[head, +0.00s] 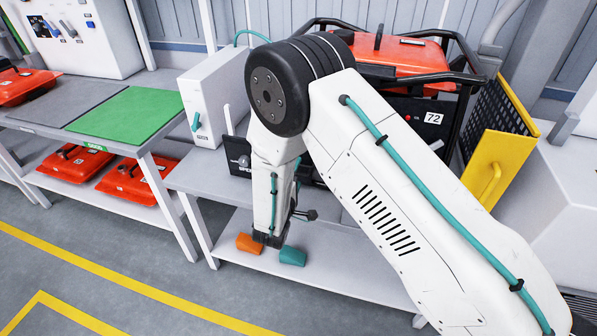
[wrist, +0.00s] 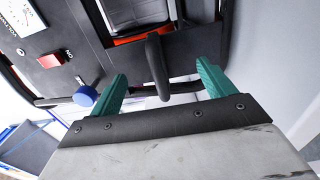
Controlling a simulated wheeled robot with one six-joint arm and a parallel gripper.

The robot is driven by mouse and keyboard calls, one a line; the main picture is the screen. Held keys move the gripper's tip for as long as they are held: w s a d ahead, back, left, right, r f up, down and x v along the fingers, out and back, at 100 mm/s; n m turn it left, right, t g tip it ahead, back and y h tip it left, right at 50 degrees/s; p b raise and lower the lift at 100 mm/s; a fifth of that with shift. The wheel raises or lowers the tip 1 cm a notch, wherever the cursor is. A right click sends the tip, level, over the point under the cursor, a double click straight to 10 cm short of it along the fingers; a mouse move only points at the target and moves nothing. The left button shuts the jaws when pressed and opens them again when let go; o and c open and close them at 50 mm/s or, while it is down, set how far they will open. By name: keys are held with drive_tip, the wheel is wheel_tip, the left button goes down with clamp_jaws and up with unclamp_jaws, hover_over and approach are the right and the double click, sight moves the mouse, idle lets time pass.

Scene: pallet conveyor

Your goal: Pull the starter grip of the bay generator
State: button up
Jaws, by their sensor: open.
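The bay generator (head: 408,108) has an orange top, a black tube frame and a "72" label. It stands on the bench behind my arm, which hides much of its front. In the wrist view my gripper (wrist: 162,86) is open, with two teal fingers pointing at the generator's dark front. A black, upright, grip-like piece (wrist: 157,68) stands between the fingers, apart from both; it looks like the starter grip. A blue knob (wrist: 86,96) is close by the left finger, and a red switch (wrist: 52,61) marked "ON" is further left.
A yellow panel with a handle (head: 497,165) stands right of the generator. A white box (head: 210,98) stands left of it. A green mat (head: 127,124) lies on the left bench. Orange and teal wedge shapes (head: 292,256) show low by my arm. Grey floor is open in front.

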drive_tip(key=shift+s, duration=0.1)
drive_tip(key=v, duration=0.9)
drive_tip(key=shift+s+a, duration=0.15)
drive_tip(key=shift+s, duration=0.2)
idle(0.4)
